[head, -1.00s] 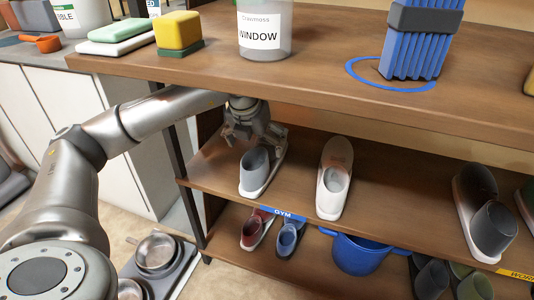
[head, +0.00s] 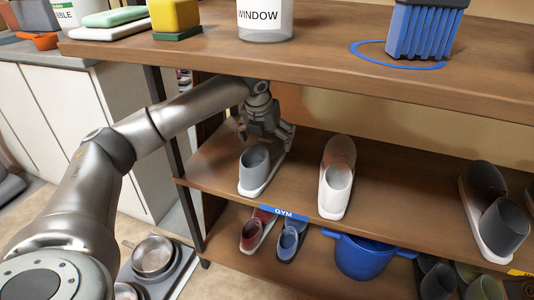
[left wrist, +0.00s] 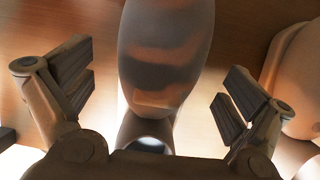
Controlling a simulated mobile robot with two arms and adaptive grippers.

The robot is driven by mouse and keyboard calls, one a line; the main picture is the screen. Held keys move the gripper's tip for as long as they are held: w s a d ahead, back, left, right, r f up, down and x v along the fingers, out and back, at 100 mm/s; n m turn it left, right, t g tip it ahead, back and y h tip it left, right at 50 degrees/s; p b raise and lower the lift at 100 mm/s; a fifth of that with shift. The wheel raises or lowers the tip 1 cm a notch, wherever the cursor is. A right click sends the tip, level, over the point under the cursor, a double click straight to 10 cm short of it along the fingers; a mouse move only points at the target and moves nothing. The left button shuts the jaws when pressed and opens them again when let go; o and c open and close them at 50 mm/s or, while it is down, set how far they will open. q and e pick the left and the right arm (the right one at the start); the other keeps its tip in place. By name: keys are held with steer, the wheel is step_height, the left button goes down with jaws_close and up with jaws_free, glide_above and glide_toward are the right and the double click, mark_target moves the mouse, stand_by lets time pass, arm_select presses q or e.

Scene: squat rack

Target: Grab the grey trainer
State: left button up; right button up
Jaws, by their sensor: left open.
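The grey trainer (head: 255,172) with a white sole stands on the middle shelf (head: 300,160), above the blue GYM label. My left gripper (head: 265,135) is over its far end and hides part of it. In the left wrist view the trainer (left wrist: 165,50) lies between the two spread fingers of the left gripper (left wrist: 158,92), with a gap on each side. The left gripper is open and holds nothing. My right gripper does not show.
A cream shoe (head: 337,178) stands to the right of the grey trainer. A dark grey pair (head: 495,215) is farther right. The wooden top board (head: 300,60) hangs above my left arm. Small shoes (head: 290,238) and a blue bucket (head: 362,255) sit below.

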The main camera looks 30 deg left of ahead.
arm_select(q)
steer(key=shift+r, duration=0.1)
steer(key=c, duration=1.3)
